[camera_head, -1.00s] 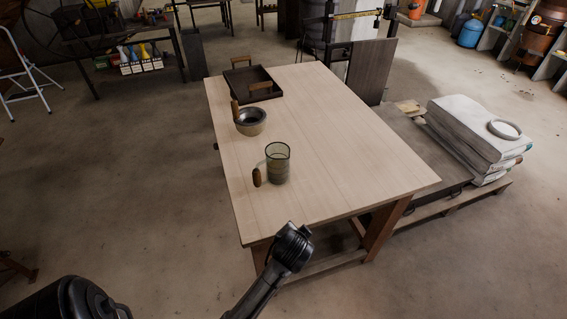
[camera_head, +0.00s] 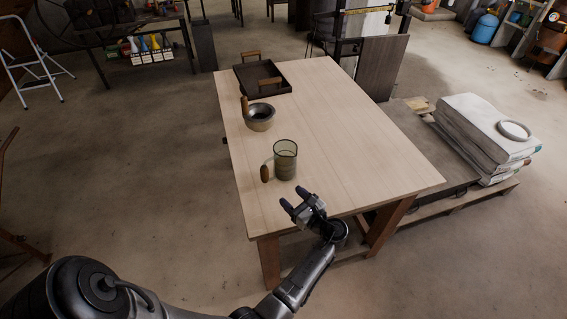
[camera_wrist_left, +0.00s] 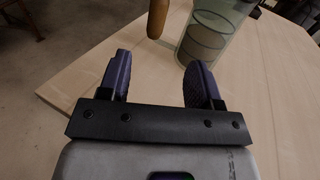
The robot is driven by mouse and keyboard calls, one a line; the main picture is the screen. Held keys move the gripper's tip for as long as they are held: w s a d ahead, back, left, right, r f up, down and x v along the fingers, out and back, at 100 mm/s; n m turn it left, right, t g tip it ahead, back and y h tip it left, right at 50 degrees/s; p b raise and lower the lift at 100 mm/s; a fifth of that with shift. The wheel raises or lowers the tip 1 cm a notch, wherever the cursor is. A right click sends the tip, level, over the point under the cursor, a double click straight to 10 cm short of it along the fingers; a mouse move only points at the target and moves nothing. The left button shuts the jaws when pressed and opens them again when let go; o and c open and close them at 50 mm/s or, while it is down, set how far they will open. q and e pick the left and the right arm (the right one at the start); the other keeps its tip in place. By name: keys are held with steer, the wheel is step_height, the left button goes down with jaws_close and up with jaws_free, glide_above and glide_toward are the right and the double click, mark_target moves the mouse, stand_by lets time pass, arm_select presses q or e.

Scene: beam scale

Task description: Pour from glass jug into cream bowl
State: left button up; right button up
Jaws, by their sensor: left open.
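The glass jug (camera_head: 286,151), greenish and clear with a wooden handle (camera_head: 265,173) on its left, stands upright near the front of the table. My right gripper is not in view.
A dark tray (camera_head: 280,90) with wooden handles sits at the table's back left. The table's (camera_head: 360,150) right side is clear. Stacked sacks (camera_head: 480,130) with a white ring (camera_head: 514,130) lie on a pallet to the right.

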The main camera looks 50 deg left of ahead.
mark_target(267, 175)
arm_select(q)
steer(key=a, duration=0.3)
steer(key=a+b, duration=0.1)
steer(key=a, duration=0.1)
steer(key=s+a, duration=0.1)
steer(key=a, duration=0.2)
steer(key=shift+a, duration=0.3)
steer(key=shift+s+a+r+b, duration=0.15)
steer(key=shift+a+b, duration=0.5)
steer(key=shift+a, duration=0.65)
steer(key=shift+s+a+f+b, duration=0.15)
steer(key=shift+a+b, duration=0.45)
steer(key=shift+a, duration=0.7)
steer(key=shift+r, duration=0.1)
jaws_close()
